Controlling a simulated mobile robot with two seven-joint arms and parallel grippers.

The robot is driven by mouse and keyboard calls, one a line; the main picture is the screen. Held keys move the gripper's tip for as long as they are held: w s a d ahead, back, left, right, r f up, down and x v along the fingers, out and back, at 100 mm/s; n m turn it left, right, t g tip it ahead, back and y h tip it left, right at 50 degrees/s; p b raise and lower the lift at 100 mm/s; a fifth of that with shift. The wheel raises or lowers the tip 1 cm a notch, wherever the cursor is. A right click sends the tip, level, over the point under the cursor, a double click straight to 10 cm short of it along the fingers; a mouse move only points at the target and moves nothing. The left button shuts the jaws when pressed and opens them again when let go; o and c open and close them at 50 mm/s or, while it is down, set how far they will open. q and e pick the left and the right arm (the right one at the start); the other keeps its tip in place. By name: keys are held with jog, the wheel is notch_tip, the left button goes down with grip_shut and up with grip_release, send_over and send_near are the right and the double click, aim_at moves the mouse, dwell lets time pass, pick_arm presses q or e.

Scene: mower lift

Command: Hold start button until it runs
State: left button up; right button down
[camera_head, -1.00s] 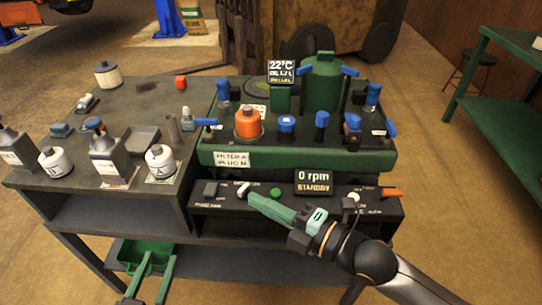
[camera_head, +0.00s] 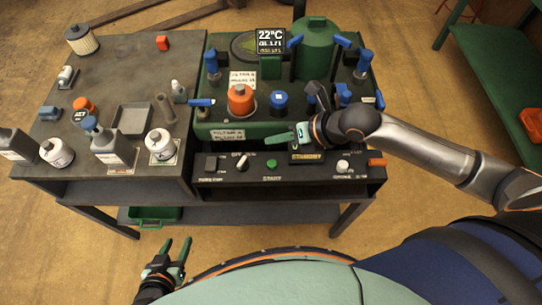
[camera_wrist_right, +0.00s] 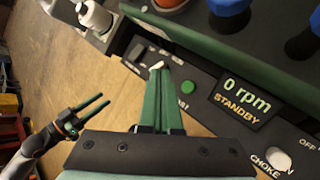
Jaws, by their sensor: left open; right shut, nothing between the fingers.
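The green start button (camera_head: 271,163) sits on the dark front panel (camera_head: 220,180), with START printed below it. It also shows in the wrist view (camera_wrist_right: 188,88), just right of my right fingers. My right gripper (camera_head: 270,141) is shut and empty, above and behind the button, apart from it in the head view. Its fingers (camera_wrist_right: 158,95) point toward the white switch (camera_head: 243,163) in the wrist view. The display (camera_wrist_right: 242,98) reads 0 rpm STANDBY; my right gripper partly hides it in the head view. My left gripper (camera_head: 180,248) is open and empty, low in front of the bench.
The choke knob (camera_head: 343,166) and an orange handle (camera_head: 377,162) are at the panel's right. Behind stands the green machine (camera_head: 230,132) with an orange cap (camera_head: 241,100) and several blue knobs. Bottles and a grey tray (camera_head: 133,119) occupy the left bench.

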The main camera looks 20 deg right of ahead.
jog(key=b, duration=0.7)
send_over(276, 165)
notch_tip(276, 165, down, 8)
jog(key=shift+f, duration=0.1)
jog(key=shift+f+b, duration=0.25)
jog(key=shift+b, duration=0.05)
jog(key=shift+f, duration=0.1)
dwell(0.4)
dwell(0.6)
dwell(0.5)
jog(key=shift+f+b, duration=0.3)
jog(key=shift+f, duration=0.1)
